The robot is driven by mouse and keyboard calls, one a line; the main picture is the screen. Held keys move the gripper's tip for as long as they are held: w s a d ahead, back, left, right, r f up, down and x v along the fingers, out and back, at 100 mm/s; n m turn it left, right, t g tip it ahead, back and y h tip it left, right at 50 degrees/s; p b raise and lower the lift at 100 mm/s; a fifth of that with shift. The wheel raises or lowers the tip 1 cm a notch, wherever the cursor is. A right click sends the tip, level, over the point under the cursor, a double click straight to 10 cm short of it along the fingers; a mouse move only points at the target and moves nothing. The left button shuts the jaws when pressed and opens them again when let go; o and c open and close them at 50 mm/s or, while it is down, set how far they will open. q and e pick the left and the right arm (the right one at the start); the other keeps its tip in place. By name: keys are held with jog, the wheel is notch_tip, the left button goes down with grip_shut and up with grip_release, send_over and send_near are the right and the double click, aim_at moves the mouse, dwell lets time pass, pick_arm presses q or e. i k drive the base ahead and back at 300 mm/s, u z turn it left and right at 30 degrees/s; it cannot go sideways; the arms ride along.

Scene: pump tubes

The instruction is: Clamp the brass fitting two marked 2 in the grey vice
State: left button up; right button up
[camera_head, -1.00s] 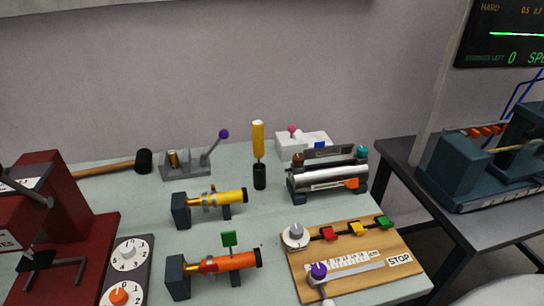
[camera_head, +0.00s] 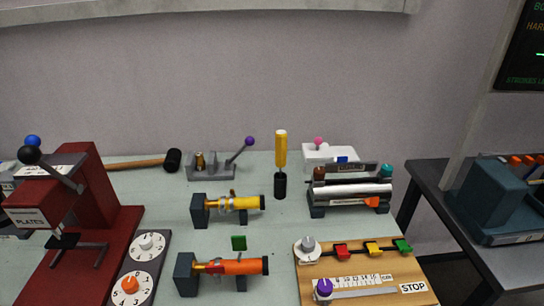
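The grey vice (camera_head: 218,173) stands at the back of the pale green table, and its lever with a purple knob leans up to the right. A small upright brass piece (camera_head: 200,161) is at the vice's left part; I cannot tell whether it is clamped. A yellow tube (camera_head: 247,203) lies in a dark holder in front of the vice, with brass-coloured parts (camera_head: 224,204) at its left end. An orange-red tube (camera_head: 244,267) lies in a second holder nearer me, with a yellowish part at its left end. No mark 2 is readable. Neither gripper is in view.
A red press (camera_head: 88,190) stands at left, beside a dial panel (camera_head: 126,297). A black-headed mallet (camera_head: 172,160) lies left of the vice. A yellow-handled tool (camera_head: 281,150) stands in a black holder. A roller device (camera_head: 350,196) and a wooden control board (camera_head: 313,263) are at right.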

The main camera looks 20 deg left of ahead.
aim_at(249, 141)
jog(key=z, duration=0.15)
jog(key=k, duration=0.25)
jog(key=u, duration=0.95)
